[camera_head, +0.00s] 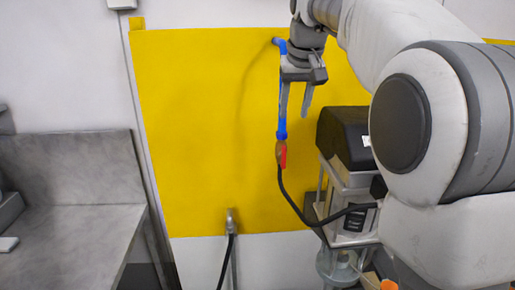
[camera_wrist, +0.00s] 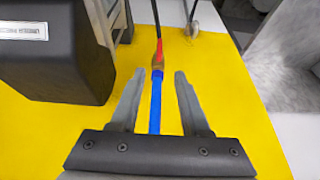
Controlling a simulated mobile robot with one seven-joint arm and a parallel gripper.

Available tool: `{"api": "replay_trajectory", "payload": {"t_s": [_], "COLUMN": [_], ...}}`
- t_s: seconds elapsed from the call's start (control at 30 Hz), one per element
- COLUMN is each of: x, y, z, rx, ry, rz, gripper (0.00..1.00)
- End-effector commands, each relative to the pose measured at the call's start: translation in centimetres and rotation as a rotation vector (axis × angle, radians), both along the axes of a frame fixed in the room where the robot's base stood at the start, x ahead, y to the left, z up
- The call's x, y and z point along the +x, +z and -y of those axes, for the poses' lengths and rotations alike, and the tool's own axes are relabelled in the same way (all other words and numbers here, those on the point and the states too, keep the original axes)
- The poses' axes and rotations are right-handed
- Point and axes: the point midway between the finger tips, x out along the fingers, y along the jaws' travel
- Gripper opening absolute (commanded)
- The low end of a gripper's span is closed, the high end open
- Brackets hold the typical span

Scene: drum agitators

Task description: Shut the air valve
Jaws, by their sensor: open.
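The air valve (camera_head: 281,153) is a small brass body with a red handle, at the lower end of a blue pipe (camera_head: 282,129) in front of a yellow panel. The red handle (camera_head: 284,158) points down, roughly along the line. In the wrist view the valve (camera_wrist: 157,67) shows just beyond the fingertips, with its red part on the far side. My gripper (camera_head: 294,113) is open and empty, above the valve in the head view. In the wrist view my gripper (camera_wrist: 158,74) has one finger on each side of the blue pipe (camera_wrist: 155,106), apparently touching neither side.
A black hose (camera_head: 297,206) runs from the valve to a machine with a black housing (camera_head: 344,138), close on the right. That housing (camera_wrist: 55,50) fills the wrist view's upper left. A metal fitting (camera_head: 230,222) sits low on the panel. A grey bench (camera_head: 75,235) stands left.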

Motion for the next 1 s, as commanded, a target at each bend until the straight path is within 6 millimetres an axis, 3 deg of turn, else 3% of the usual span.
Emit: {"api": "replay_trajectory", "payload": {"t_s": [0.1,0.37,1.0], "x": [1.7,3.0,7.9], "y": [0.2,-1.6,-13.6], "z": [-0.1,-0.1,-0.1], "rx": [-0.001,-0.003,-0.003], "ry": [0.001,0.001,0.001], "rz": [-0.004,-0.01,-0.009], "gripper": [0.46,0.46,0.46]}}
